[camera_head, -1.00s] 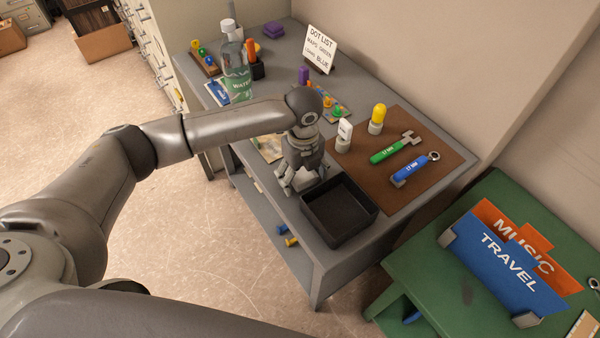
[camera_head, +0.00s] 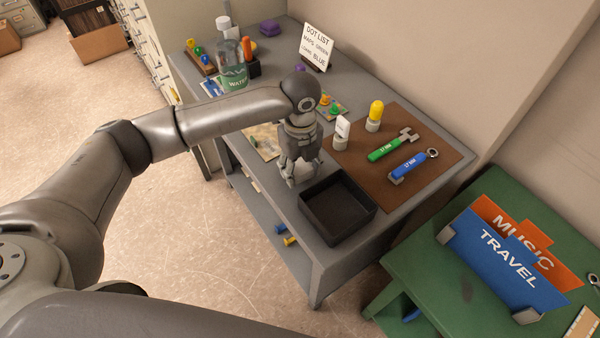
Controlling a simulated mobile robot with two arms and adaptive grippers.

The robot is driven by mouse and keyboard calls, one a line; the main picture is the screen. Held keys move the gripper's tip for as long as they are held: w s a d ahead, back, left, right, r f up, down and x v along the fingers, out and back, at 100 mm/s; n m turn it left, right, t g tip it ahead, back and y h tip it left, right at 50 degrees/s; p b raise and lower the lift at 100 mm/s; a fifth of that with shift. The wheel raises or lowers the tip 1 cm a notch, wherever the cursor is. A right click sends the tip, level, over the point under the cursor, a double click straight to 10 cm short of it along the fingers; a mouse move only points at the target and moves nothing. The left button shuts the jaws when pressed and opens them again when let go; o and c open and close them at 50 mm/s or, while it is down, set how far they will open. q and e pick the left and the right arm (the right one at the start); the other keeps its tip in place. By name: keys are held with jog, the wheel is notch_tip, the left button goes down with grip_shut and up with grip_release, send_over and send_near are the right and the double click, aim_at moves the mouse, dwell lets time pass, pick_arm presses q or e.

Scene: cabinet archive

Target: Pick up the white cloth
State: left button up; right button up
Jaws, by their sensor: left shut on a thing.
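My left gripper (camera_head: 293,178) points down over the front edge of the grey desk, just left of the black tray. Its fingers are closed together on a small pale thing at their tips, which looks like the white cloth. The fingers cover most of it, so its shape and whether it touches the desk cannot be told. No other white cloth shows. My right gripper is not in view.
The black tray (camera_head: 319,229) stands close to the gripper's right. A water bottle (camera_head: 233,72) stands behind my arm. A green table (camera_head: 445,280) is at right.

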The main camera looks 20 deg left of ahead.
pick_arm(q)
jog(key=s+r+b, duration=0.1)
jog(key=s+r, duration=0.9)
jog(key=s, duration=0.4)
jog(key=shift+r, duration=0.35)
